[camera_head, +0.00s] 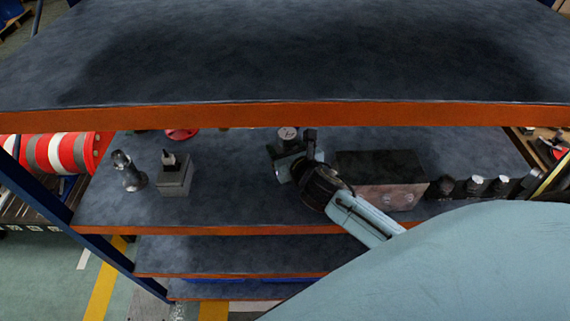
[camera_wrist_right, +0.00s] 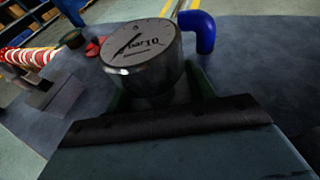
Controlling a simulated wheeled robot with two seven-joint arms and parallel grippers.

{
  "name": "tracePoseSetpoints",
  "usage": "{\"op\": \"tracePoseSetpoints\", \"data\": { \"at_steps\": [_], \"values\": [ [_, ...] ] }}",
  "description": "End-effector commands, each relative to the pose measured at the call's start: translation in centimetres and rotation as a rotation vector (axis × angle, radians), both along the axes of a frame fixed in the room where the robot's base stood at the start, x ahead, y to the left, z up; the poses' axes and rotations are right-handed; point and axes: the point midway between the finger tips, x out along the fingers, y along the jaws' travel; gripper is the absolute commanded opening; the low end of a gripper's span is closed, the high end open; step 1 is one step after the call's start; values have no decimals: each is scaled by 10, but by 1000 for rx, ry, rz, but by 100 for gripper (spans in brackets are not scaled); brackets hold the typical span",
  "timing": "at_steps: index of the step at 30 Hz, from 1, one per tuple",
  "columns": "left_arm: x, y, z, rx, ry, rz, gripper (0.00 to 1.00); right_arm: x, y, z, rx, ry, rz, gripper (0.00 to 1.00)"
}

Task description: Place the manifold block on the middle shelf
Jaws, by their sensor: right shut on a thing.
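The manifold block (camera_head: 287,162) is a dark green-grey piece carrying a round pressure gauge (camera_wrist_right: 142,52) with a white dial. A blue elbow pipe (camera_wrist_right: 200,32) rises beside the gauge in the right wrist view. My right gripper (camera_head: 297,172) is shut on the block, and its jaws hide much of the block's body. The block is over the shelf (camera_head: 235,190) below the top one, well inside the orange front edge. I cannot tell whether its underside touches the shelf. My left gripper is not in view.
The top shelf (camera_head: 290,60) overhangs this level. A small grey block (camera_head: 174,177) and a metal fitting (camera_head: 128,172) stand to the left. A larger rectangular block (camera_head: 380,178) sits close at the right, with several dark cylinders (camera_head: 478,186) beyond.

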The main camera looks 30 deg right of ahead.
Motion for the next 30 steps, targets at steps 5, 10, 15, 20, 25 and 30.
{"op": "tracePoseSetpoints", "data": {
  "at_steps": [5,10,15,20,25,30],
  "values": [
    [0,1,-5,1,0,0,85,1,0,-14,0,-6,0,9],
    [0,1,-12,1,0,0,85,1,0,-39,1,-4,-1,9],
    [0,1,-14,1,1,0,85,1,0,-48,-1,-6,1,9],
    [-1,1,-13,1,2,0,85,1,0,-47,-2,-6,1,9],
    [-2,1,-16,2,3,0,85,1,0,-50,-2,-6,1,9],
    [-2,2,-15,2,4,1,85,0,0,-52,-1,-1,0,72]
  ]
}}
